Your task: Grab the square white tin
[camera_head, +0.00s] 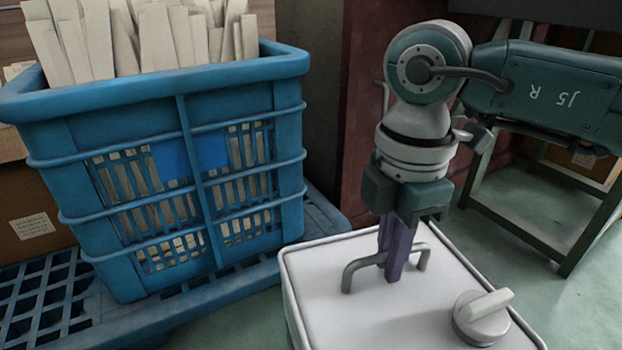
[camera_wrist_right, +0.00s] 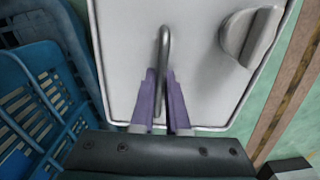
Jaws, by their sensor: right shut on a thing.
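The square white tin (camera_head: 370,300) is at the bottom of the head view. Its top has a grey bar handle (camera_head: 356,268) and a round knob cap (camera_head: 482,316). My right gripper (camera_head: 393,268) points down from above with its purple fingers at the handle. In the right wrist view, the fingers (camera_wrist_right: 164,100) are on either side of the handle (camera_wrist_right: 163,62), shut on it. The tin's top (camera_wrist_right: 195,45) and the knob (camera_wrist_right: 250,35) show there too. The tin's lower part is cut off in the head view. My left gripper is not in view.
A blue crate (camera_head: 150,108) full of pale wooden slats (camera_head: 150,35) stands on a blue pallet (camera_head: 215,295) to the left of the tin. A green metal stand (camera_head: 535,215) is at the right. Green floor (camera_head: 515,270) is clear to the right of the tin.

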